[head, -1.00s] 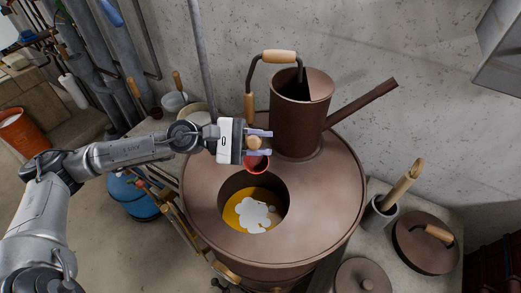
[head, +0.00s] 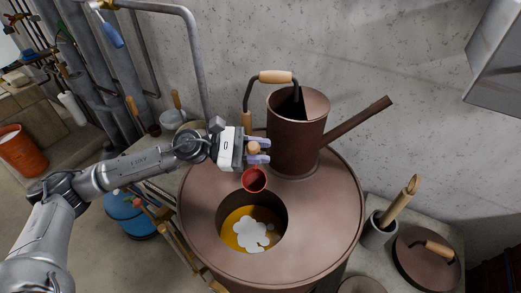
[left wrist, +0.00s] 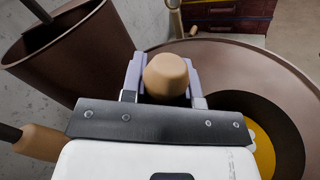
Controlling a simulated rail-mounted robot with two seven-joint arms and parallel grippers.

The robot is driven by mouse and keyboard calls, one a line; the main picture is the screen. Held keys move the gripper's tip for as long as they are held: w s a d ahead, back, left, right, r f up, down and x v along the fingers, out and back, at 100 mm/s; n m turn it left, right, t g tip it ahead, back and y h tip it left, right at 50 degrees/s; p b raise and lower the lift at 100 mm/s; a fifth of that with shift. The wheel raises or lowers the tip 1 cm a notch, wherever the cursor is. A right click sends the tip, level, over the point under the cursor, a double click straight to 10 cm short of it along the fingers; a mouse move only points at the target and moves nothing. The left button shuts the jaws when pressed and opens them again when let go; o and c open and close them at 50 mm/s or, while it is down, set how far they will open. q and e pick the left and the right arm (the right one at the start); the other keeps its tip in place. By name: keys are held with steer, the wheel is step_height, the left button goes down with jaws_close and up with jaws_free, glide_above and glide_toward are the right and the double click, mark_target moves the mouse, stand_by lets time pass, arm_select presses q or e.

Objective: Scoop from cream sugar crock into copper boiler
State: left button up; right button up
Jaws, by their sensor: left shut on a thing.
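My left gripper (head: 258,152) is shut on the wooden handle (head: 253,148) of a scoop with a red cup (head: 254,180). The handle's round end (left wrist: 167,75) shows between the fingers in the left wrist view. The cup hangs over the copper boiler (head: 325,220), beside the back rim of its round opening. Its inside faces the camera and looks red, with no sugar that I can make out. Inside the boiler is yellow-orange liquid (head: 236,241) with a white patch (head: 254,233) on it. The cream sugar crock is mostly hidden behind my left arm. My right gripper is out of view.
A brown watering-can-like vessel (head: 296,135) with a long spout stands on the boiler's back, close to my gripper. To the right are a grey pot (head: 378,232) with wooden tools and a brown lid (head: 418,258). A small pan (head: 172,119) is behind my arm.

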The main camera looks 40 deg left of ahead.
arm_select(q)
steer(key=shift+c, duration=0.6)
step_height(320, 180, up, 7)
steer(key=p, duration=0.4)
